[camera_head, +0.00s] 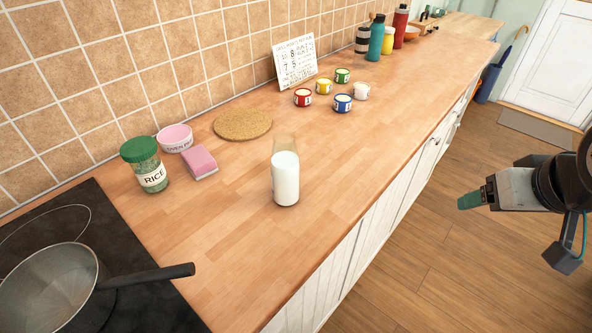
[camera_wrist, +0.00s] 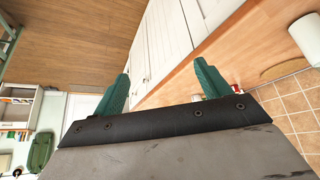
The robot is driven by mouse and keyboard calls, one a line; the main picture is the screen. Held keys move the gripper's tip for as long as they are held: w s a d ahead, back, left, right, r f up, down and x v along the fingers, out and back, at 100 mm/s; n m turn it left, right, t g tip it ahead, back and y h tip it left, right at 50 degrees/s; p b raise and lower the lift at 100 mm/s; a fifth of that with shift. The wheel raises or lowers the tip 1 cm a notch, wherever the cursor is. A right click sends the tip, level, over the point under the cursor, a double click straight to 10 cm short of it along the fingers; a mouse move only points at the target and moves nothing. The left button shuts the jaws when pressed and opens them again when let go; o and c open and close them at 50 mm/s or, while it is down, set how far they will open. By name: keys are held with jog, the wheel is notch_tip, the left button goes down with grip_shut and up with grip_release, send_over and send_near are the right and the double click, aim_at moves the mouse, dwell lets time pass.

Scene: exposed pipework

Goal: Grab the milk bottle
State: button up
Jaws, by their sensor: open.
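The milk bottle (camera_head: 285,178) is clear glass, filled with white milk to about two thirds. It stands upright on the wooden counter, near the front edge, in the head view. My gripper (camera_head: 470,201) is at the right of the head view, out over the floor, well apart from the bottle. In the wrist view its two green fingers (camera_wrist: 161,88) are spread with nothing between them. A white shape (camera_wrist: 306,38) at the right edge of the wrist view may be the bottle; I cannot tell for sure.
A rice jar (camera_head: 146,165), pink sponge (camera_head: 200,162), pink bowl (camera_head: 175,138) and cork mat (camera_head: 242,124) lie behind the bottle. A pan (camera_head: 52,290) on the hob points its handle toward the bottle. Several small paint pots (camera_head: 343,103) stand farther back. The counter right of the bottle is clear.

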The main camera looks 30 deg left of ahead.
jog(key=w+a+f+n+t+y, duration=0.1)
jog(key=w+a+f+n+y, duration=0.15)
jog(key=a, duration=1.05)
jog(key=n+y, duration=0.4)
jog(key=y, duration=0.2)
send_near(293, 180)
jog(key=x, duration=0.5)
jog(key=shift+w+d+f, duration=0.25)
jog(key=shift+w+f, duration=0.05)
jog(key=shift+w, duration=0.2)
jog(key=shift+a+n+y, duration=0.25)
jog(key=shift+a, duration=0.1)
jog(key=x, duration=0.6)
jog(key=shift+s+a, duration=0.1)
jog(key=shift+a, duration=0.3)
jog(key=shift+a+f, duration=0.15)
jog(key=shift+a, duration=0.3)
jog(key=shift+d, duration=0.15)
jog(key=shift+c, duration=0.7)
jog(key=c, duration=1)
jog(key=shift+c, duration=1.3)
jog(key=shift+r, duration=0.2)
